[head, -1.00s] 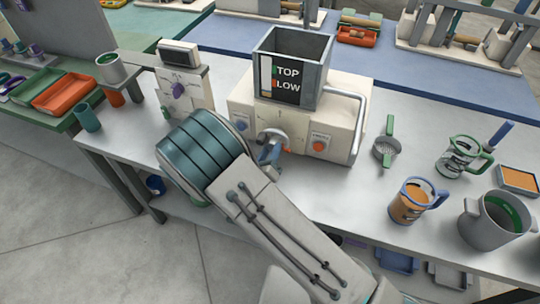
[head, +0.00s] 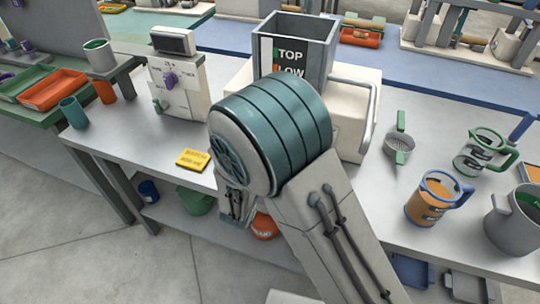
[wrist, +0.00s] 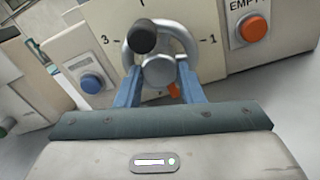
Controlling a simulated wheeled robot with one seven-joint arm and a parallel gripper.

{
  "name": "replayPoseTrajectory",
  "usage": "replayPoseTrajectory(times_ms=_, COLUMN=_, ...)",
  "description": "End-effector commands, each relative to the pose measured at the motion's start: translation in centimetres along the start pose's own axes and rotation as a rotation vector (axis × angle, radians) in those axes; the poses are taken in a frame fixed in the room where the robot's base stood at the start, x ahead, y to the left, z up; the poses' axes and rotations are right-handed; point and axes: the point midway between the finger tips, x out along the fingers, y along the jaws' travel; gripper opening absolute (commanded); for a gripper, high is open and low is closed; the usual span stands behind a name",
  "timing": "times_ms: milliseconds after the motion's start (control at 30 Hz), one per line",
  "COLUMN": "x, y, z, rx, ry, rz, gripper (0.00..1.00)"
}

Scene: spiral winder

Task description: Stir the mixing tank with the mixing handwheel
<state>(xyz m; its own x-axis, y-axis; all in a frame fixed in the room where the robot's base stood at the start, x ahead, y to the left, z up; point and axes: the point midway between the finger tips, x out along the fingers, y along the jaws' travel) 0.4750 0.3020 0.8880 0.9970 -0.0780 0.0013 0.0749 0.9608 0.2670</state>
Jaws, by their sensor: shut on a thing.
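The mixing handwheel (wrist: 184,42) is a grey metal ring with a round hub and a black knob (wrist: 142,37), seen in the wrist view. The knob stands at the upper left of the wheel, between the dial marks 1 and 3. My gripper (wrist: 159,72) has its blue fingers on either side of the wheel's lower part and is shut on it. In the head view my arm hides the wheel and the gripper. The grey open-topped mixing tank (head: 318,42), labelled TOP and LOW, stands on the cream machine behind my arm.
An orange button (wrist: 254,27) marked EMPTY is right of the wheel, a blue button (wrist: 92,83) left. A bent metal pipe (head: 369,125) is on the machine's right side. A strainer (head: 399,145), jugs and a yellow label (head: 193,159) are on the bench.

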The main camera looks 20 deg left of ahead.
Motion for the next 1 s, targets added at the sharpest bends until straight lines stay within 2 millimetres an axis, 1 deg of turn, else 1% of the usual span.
replayPoseTrajectory(times_ms=33, x=-0.06, y=-0.18, z=-0.81, rx=0.045, ry=0.003, rz=0.001, gripper=0.12)
replayPoseTrajectory(times_ms=200, x=-0.07, y=-0.12, z=-0.76, rx=0.178, ry=0.004, rz=0.001, gripper=0.12)
replayPoseTrajectory(times_ms=433, x=-0.09, y=-0.03, z=-0.55, rx=0.308, ry=0.004, rz=0.0, gripper=0.12)
replayPoseTrajectory(times_ms=700, x=-0.08, y=0.03, z=-0.32, rx=0.38, ry=0.005, rz=-0.001, gripper=0.12)
replayPoseTrajectory(times_ms=1000, x=-0.1, y=0.09, z=-0.21, rx=0.391, ry=0.006, rz=-0.001, gripper=0.12)
